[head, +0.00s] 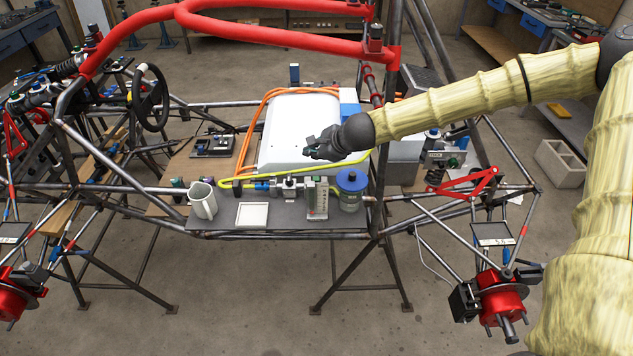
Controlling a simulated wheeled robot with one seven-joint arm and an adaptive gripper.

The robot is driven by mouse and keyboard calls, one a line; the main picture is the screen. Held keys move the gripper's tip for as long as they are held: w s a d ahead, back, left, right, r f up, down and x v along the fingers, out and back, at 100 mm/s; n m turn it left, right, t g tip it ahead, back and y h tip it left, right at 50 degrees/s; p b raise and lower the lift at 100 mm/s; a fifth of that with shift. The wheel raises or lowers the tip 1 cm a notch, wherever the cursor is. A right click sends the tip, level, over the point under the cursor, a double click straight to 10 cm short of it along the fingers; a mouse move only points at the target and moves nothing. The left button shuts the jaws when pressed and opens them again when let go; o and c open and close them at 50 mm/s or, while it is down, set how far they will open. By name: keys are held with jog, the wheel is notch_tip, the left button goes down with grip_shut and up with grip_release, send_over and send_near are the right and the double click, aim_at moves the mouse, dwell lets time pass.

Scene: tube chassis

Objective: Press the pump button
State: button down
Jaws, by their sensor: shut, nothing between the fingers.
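My gripper (313,151) is dark, at the end of my yellow-sleeved arm, and appears shut and empty. In the head view it is seen in front of or above the white box-like cover (290,125). I cannot tell whether it touches the cover. A small metal fitting assembly (288,187) with blue parts sits on the grey board below the gripper in the picture. Beside it stand a pale upright gauge-like block (318,203) and a clear jar with a blue lid (352,181). I cannot make out which part is the pump button.
A white mug (203,201) and a square white tray (252,215) stand on the grey board (225,217). Orange and yellow hoses run around the cover. Red-topped chassis tubes (270,36) cross behind, and an upright tube (377,215) stands right of the jar.

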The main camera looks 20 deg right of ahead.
jog(key=b, duration=0.3)
send_over(314, 180)
notch_tip(314, 180, down, 5)
jog(key=shift+w+r, duration=0.1)
jog(key=shift+w, duration=0.05)
jog(key=shift+f+b, duration=0.65)
jog(key=shift+f, duration=0.2)
dwell(0.5)
jog(key=shift+f+b, duration=0.35)
jog(key=shift+f, duration=0.05)
jog(key=shift+f+b, duration=0.4)
jog(key=shift+f, duration=0.05)
dwell(0.8)
jog(key=shift+r, duration=0.1)
dwell(0.3)
jog(key=shift+r+p, duration=0.7)
jog(key=shift+r, duration=0.1)
jog(key=shift+r+p, duration=1.9)
jog(key=shift+r, duration=0.6)
